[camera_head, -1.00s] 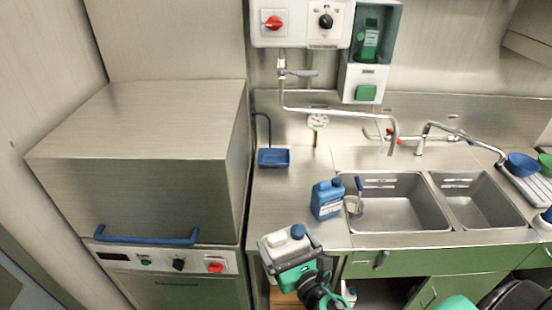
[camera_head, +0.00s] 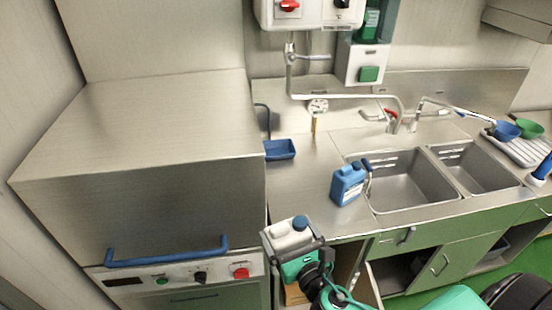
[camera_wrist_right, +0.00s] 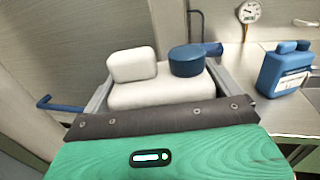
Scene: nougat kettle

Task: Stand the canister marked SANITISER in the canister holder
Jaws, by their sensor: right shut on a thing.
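My right gripper (camera_head: 294,246) is shut on a white canister with a blue cap (camera_head: 288,230). It holds the canister upright in front of the counter's front edge, right of the steel box. In the right wrist view the fingers (camera_wrist_right: 165,95) flank the white canister (camera_wrist_right: 160,92); its label is hidden. A blue canister (camera_head: 347,185) stands on the counter left of the sink, also in the wrist view (camera_wrist_right: 284,72); its white label is too small to read. I cannot identify the canister holder for certain. My left gripper is not in view.
A steel box (camera_head: 140,125) with a blue handle (camera_head: 167,250) fills the left. Two sink basins (camera_head: 412,180) and taps lie right. A wall unit (camera_head: 366,62) holds a green bottle. Counter between tray and blue canister is clear.

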